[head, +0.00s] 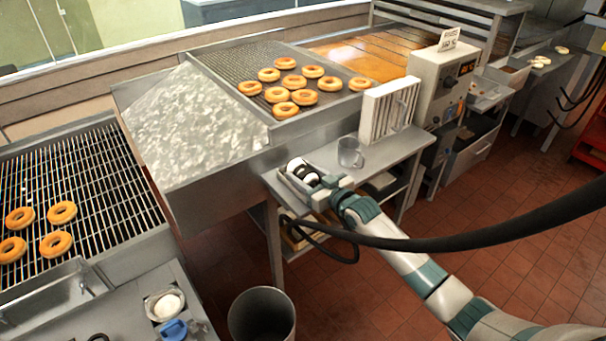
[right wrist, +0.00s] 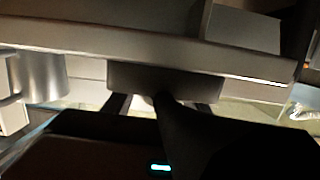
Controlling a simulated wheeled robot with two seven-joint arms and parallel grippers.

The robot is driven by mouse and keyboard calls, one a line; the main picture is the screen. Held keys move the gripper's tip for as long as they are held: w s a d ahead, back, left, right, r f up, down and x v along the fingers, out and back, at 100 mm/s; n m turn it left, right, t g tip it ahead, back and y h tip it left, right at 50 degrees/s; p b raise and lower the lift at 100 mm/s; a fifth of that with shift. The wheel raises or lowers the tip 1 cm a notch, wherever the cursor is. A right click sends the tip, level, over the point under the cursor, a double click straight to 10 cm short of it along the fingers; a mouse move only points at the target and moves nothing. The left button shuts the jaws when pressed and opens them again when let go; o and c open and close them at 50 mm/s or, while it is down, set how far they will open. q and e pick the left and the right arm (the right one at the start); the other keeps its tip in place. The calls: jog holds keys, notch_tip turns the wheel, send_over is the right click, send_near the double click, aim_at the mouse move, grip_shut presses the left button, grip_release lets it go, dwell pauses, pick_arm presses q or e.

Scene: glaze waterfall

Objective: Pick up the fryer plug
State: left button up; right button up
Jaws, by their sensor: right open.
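My right gripper (head: 300,175) is at the near-left end of a small steel side table, beside the fryer. Its two fingers (right wrist: 160,106) stand apart and open in the right wrist view. Just beyond them is a dark block (right wrist: 165,78), possibly the fryer plug, at the edge of a grey surface. A dark thick shape like a cable runs from it towards the camera between the fingers. A black cable (head: 450,243) in the head view crosses in front of my right arm and loops below the table edge. I cannot make out the plug surely there. My left gripper is not in view.
A control box (head: 440,85) is behind. Doughnuts lie on the conveyor (head: 240,65) and rack (head: 95,190). A bin (head: 262,315) stands on the floor.

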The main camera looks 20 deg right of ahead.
aim_at(307, 168)
jog(key=shift+c, duration=0.2)
jog(key=c, duration=1.1)
jog(key=shift+r, duration=0.15)
jog(key=shift+r+b, duration=0.35)
jog(key=shift+r, duration=0.1)
jog(key=r+b, duration=0.1)
jog(key=d+r, duration=0.1)
jog(key=r, duration=0.1)
jog(key=shift+w+r+b, duration=0.1)
jog(key=shift+w+b, duration=0.1)
jog(key=shift+b, duration=0.2)
jog(key=w+d+r+b, duration=0.3)
jog(key=d+r, duration=0.3)
jog(key=d, duration=0.4)
jog(key=shift+d+r+b, duration=0.15)
jog(key=shift+r+b, duration=0.2)
jog(key=shift+b, duration=0.55)
